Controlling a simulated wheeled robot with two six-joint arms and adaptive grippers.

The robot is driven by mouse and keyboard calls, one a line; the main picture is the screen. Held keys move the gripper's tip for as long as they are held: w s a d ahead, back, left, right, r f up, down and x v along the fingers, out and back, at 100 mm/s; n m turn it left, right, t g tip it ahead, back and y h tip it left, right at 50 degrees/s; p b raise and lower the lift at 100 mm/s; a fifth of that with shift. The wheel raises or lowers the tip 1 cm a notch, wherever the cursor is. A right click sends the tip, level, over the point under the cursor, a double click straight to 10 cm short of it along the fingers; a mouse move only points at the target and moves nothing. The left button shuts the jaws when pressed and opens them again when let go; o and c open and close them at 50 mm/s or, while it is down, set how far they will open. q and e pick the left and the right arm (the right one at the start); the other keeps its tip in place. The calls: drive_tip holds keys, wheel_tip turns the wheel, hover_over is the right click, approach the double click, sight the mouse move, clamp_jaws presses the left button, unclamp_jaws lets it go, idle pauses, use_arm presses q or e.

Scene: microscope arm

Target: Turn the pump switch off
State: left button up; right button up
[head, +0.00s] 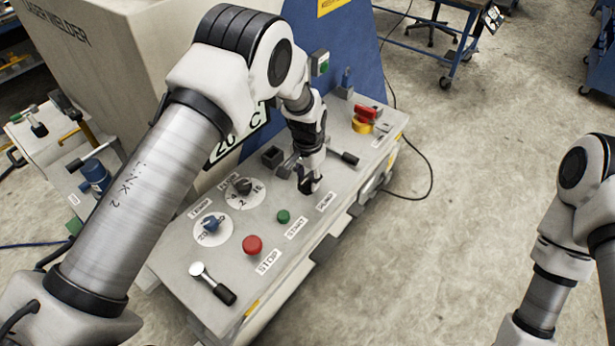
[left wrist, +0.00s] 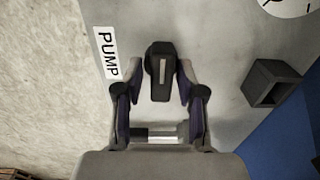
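The pump switch (left wrist: 160,72) is a black knob with a pale pointer line, seen in the left wrist view. It stands beside the PUMP label (left wrist: 108,55), and the label also shows in the head view (head: 325,201). My left gripper (head: 309,185) is down at the panel by this label. In the left wrist view its two fingers are spread on either side of the knob. A gap shows on the left side; whether the right finger touches the knob I cannot tell. In the head view the gripper largely hides the switch. My right gripper is out of view.
The grey panel (head: 180,285) also carries a red stop button (head: 252,245), a green start button (head: 283,216), two dial knobs and a lever (head: 213,284). A black-handled lever (head: 343,158) and a red-and-yellow switch (head: 364,118) lie beyond my gripper.

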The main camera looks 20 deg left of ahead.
use_arm(q)
drive_tip(key=shift+s, duration=0.1)
clamp_jaws()
drive_tip(key=shift+a, duration=0.1)
drive_tip(key=shift+f+n, duration=0.1)
drive_tip(key=shift+n, duration=0.2)
drive_tip(key=shift+f+n+b, duration=0.1)
drive_tip(key=shift+n+b, duration=0.75)
drive_tip(key=shift+n, duration=0.35)
drive_tip(key=n+b, duration=0.1)
drive_tip(key=n, duration=0.3)
drive_tip(key=shift+n, duration=0.3)
drive_tip(key=n+b, duration=0.1)
drive_tip(key=n, duration=0.4)
drive_tip(key=shift+b, duration=0.35)
drive_tip(key=n, duration=0.5)
drive_tip(key=shift+s+b, duration=0.1)
drive_tip(key=shift+b, duration=0.25)
drive_tip(key=shift+n, duration=0.3)
